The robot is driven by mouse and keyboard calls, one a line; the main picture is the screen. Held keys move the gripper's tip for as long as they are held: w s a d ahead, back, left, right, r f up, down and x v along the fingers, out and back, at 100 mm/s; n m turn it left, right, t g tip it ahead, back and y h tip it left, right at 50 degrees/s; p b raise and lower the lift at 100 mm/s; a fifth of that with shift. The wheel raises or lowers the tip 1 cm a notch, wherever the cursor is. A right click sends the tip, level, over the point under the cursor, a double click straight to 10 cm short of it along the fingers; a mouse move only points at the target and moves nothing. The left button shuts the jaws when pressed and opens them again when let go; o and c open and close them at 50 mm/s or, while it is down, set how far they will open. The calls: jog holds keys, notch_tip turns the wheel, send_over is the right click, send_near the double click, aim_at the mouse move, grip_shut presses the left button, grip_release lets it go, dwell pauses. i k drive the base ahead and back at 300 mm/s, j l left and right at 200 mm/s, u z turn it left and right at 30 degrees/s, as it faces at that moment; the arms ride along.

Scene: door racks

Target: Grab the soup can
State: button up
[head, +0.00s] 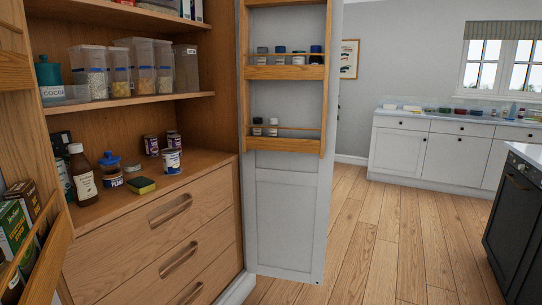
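Several small cans stand on the wooden counter of the open cupboard in the head view. One can with a white and blue label (171,162) stands nearest the counter's front edge. Behind it are a dark purple-labelled can (151,145) and another dark-labelled can (173,140), partly hidden by the front can. The labels are too small to tell for sure which one is soup. My gripper is not in view, so its state does not show.
A shelf of clear containers (140,68) is above. The open white door (289,215) with wooden racks stands right; wooden floor (375,220) lies clear beyond.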

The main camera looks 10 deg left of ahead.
aim_at(171, 158)
jog(key=i+l+z, duration=0.2)
jog(key=i, duration=1.1)
jog(key=i+j+u, duration=0.3)
jog(key=i+u, duration=0.7)
jog(key=i+l+u, duration=0.2)
jog(key=i+u, duration=0.3)
jog(key=i, duration=0.4)
